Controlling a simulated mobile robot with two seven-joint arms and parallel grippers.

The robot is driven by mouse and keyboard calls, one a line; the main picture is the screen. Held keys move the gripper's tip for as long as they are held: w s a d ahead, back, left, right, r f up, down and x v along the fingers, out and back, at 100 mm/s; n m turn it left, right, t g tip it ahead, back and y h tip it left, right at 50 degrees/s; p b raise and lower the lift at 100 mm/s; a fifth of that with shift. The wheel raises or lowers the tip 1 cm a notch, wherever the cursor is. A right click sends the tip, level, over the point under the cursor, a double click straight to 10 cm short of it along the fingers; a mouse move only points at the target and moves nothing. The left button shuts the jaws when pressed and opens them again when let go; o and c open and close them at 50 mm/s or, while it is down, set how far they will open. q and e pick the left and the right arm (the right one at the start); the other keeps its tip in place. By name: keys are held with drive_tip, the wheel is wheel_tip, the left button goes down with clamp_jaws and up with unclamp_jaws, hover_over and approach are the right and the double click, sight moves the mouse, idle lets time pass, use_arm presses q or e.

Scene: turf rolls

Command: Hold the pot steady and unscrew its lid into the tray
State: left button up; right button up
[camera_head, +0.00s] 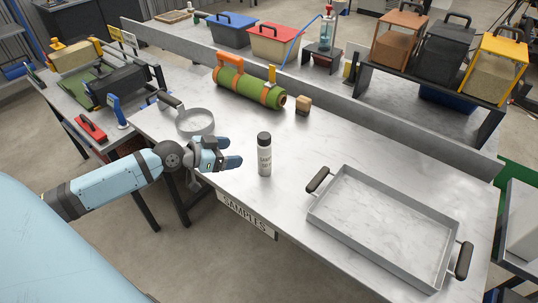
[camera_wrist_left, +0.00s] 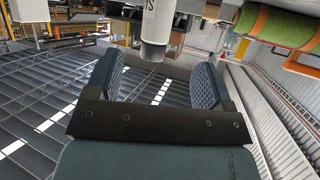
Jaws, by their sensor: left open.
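The pot (camera_head: 264,160) is a white cylinder with dark lettering, standing upright on the metal table. Its black lid (camera_head: 264,139) is on top. The tray (camera_head: 323,214) is a shallow grey metal tray with two black handles, on the table to the right of the pot, and looks empty. My left gripper (camera_head: 232,154) is open just left of the pot, apart from it. My right gripper is not in view.
A sieve-like round pan (camera_head: 195,123) lies behind my left gripper. A dark shelf with cases (camera_head: 440,55) stands at the back right. Table between pot and tray is clear.

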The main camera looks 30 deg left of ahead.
sight(258, 151)
use_arm(q)
drive_tip(key=x, duration=0.6)
drive_tip(key=shift+w+d+p, duration=0.15)
drive_tip(key=shift+p, duration=0.15)
drive_tip(key=p+x, duration=0.1)
drive_tip(key=x, duration=0.4)
drive_tip(key=shift+f, duration=0.1)
drive_tip(key=shift+w+d+f, duration=0.2)
drive_tip(key=shift+f, duration=0.05)
drive_tip(key=c, duration=1.1)
